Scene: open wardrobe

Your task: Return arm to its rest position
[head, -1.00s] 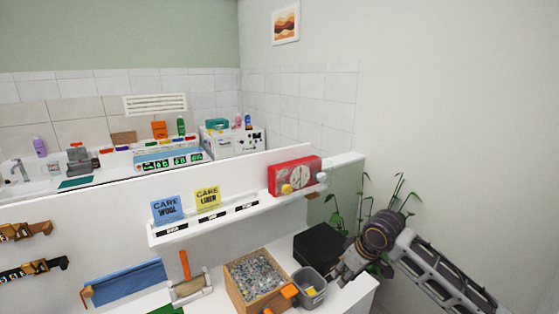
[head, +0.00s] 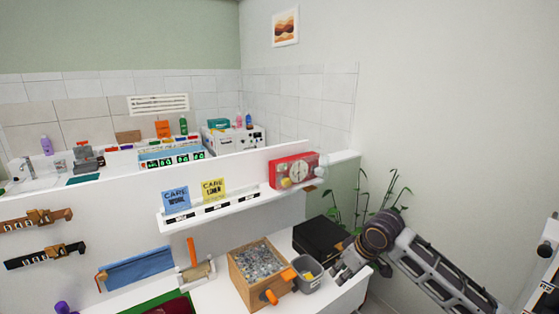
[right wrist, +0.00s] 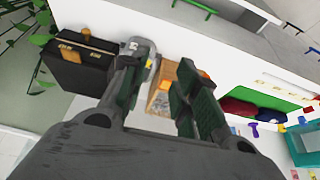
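My right arm comes in from the lower right of the head view. Its gripper (head: 342,272) is over the right end of the white counter, beside a black case (head: 318,238) and a grey bin (head: 307,275). In the right wrist view the two dark fingers of the right gripper (right wrist: 160,82) stand apart, with nothing seen between them but the background. The black case (right wrist: 75,62) is left of the fingers there. My left arm and gripper are not in view.
A wooden box (head: 258,270) of small grey pieces stands left of the grey bin. A red dial box (head: 292,171), a blue card (head: 176,199) and a yellow card (head: 214,189) stand on the shelf above. A plant (head: 352,207) grows behind the arm.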

